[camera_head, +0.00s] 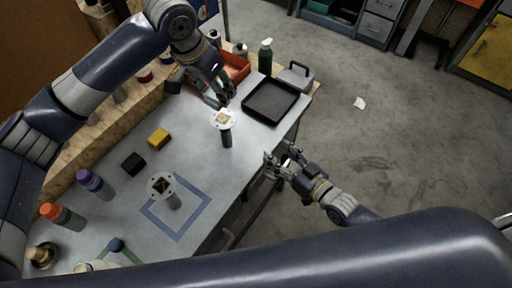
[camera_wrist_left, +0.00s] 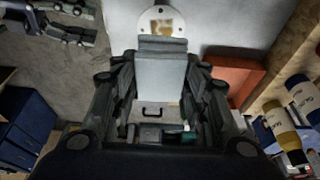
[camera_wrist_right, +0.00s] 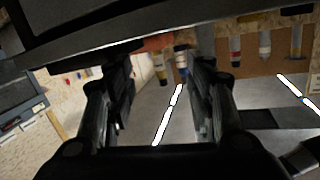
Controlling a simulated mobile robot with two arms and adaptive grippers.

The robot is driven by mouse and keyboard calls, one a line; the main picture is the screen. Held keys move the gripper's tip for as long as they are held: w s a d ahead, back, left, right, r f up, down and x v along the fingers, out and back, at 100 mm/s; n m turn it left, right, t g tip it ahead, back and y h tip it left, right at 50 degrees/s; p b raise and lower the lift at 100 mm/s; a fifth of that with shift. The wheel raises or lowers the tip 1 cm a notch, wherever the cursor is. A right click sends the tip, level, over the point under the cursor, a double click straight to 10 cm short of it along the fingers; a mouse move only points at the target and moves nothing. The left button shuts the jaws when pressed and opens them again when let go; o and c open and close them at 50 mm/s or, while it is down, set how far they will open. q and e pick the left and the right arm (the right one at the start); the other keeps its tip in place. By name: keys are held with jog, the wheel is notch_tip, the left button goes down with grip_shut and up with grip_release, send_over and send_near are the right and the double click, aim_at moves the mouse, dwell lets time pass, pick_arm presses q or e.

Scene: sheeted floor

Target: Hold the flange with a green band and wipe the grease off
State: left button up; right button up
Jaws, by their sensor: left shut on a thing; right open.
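A flange (camera_head: 223,119) with a pale disc, a brown patch on its face and a dark stem is upright at the back middle of the table. My left gripper (camera_head: 222,102) is shut on its rim from behind. The disc also shows at the top of the left wrist view (camera_wrist_left: 162,22). I cannot tell if the stem touches the table. A second flange (camera_head: 161,185) with a dark patch stands by the blue square outline. I cannot make out a green band on either. My right gripper (camera_head: 279,158) is open and empty beside the table's right edge.
A yellow block (camera_head: 159,138) and a black block (camera_head: 133,163) lie on the left of the table (camera_head: 190,150). A black tray (camera_head: 271,101), red bin (camera_head: 237,68) and green bottle (camera_head: 265,56) are at the back.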

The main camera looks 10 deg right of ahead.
aim_at(225, 126)
jog(key=a+r+n+y, duration=0.1)
jog(key=a, duration=0.1)
jog(key=a+r+n, duration=0.1)
jog(key=a+r, duration=0.1)
jog(key=a+r+y, duration=0.1)
jog(key=a+r, duration=0.1)
jog(key=shift+s+a+r+n+y, duration=0.2)
jog(key=shift+r+n+y, duration=0.1)
jog(key=shift+n, duration=0.5)
jog(key=x, duration=1.2)
jog(key=shift+a+r, duration=0.25)
jog(key=shift+a, duration=0.25)
jog(key=shift+s, duration=0.1)
grip_shut()
